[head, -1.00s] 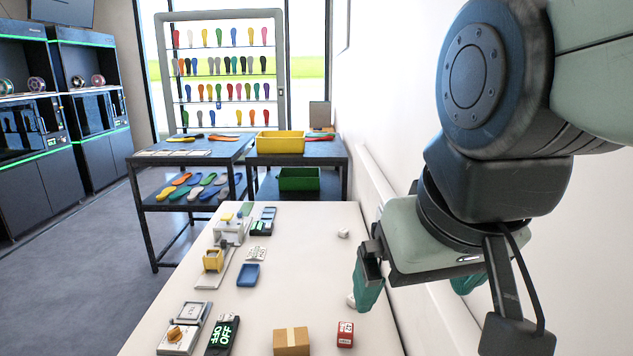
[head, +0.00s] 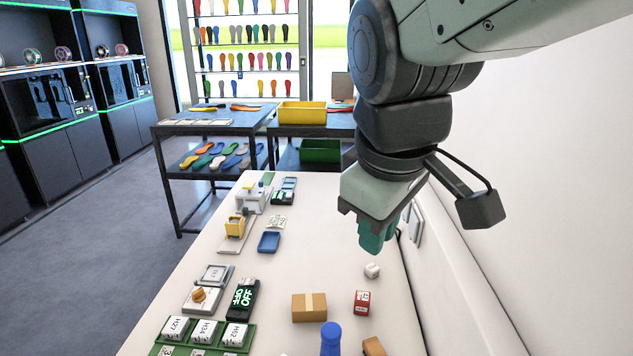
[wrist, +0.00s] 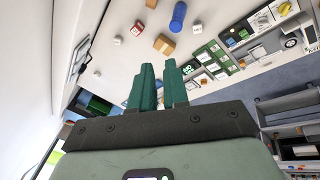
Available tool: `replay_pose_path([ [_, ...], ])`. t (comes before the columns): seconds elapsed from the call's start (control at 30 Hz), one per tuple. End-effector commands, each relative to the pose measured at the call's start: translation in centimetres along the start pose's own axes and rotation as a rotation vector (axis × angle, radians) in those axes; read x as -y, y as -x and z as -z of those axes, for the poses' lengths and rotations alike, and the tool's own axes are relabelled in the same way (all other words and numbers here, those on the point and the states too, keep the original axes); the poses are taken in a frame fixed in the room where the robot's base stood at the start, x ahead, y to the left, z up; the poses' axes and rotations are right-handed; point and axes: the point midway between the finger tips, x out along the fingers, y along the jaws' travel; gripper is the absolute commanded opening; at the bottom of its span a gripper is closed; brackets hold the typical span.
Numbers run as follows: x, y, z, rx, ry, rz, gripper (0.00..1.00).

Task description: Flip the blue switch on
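My gripper (head: 374,240) hangs above the right side of the white table, near the wall, with its teal fingers pointing down. In the wrist view the two fingers (wrist: 158,72) stand apart with a narrow empty gap. A black switch box (head: 243,299) with glowing green ON and OFF lettering lies on the table, left of and nearer than my gripper. A similar dark device (head: 284,190) with a green light stands at the far end. I cannot make out which part is a blue switch.
A green rack (head: 249,346) holds labelled blocks at the front left. The white wall is close on the right.

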Motion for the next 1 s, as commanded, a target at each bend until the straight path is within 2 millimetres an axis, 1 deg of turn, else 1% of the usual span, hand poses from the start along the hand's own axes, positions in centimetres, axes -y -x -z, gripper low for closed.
replay_pose_path([
  [0.03, 0.4, -1.1, 1.8, 0.021, 0.130, 0.023, 0.07],
  [0.07, 0.6, -1.7, 2.8, 0.030, 0.208, 0.033, 0.02],
  [0.1, 0.9, -2.5, 4.0, 0.042, 0.312, 0.047, 0.00],
  [0.17, 1.6, -3.9, 5.9, 0.055, 0.467, 0.070, 0.00],
  [0.2, 2.2, -4.8, 7.1, 0.064, 0.571, 0.086, 0.00],
  [0.27, 3.3, -6.3, 8.9, 0.074, 0.726, 0.112, 0.00],
  [0.3, 4.1, -7.3, 10.1, 0.079, 0.830, 0.130, 0.00],
  [0.37, 5.5, -8.9, 11.8, 0.085, 0.985, 0.159, 0.00],
  [0.4, 6.5, -10.0, 12.8, 0.086, 1.087, 0.178, 0.00],
  [0.47, 8.2, -11.8, 14.3, 0.087, 1.243, 0.209, 0.00],
  [0.5, 9.5, -12.9, 15.2, 0.086, 1.344, 0.231, 0.00],
  [0.57, 11.5, -14.8, 16.4, 0.083, 1.497, 0.264, 0.00],
  [0.63, 13.9, -16.8, 17.5, 0.074, 1.667, 0.303, 0.00],
  [0.7, 16.2, -18.8, 18.3, 0.064, 1.820, 0.340, 0.00],
  [0.8, 19.2, -21.1, 19.0, 0.046, 2.001, 0.387, 0.00],
  [0.9, 21.4, -22.7, 19.3, 0.031, 2.132, 0.420, 0.00],
  [1.0, 22.6, -23.7, 19.4, 0.020, 2.208, 0.442, 0.00],
])
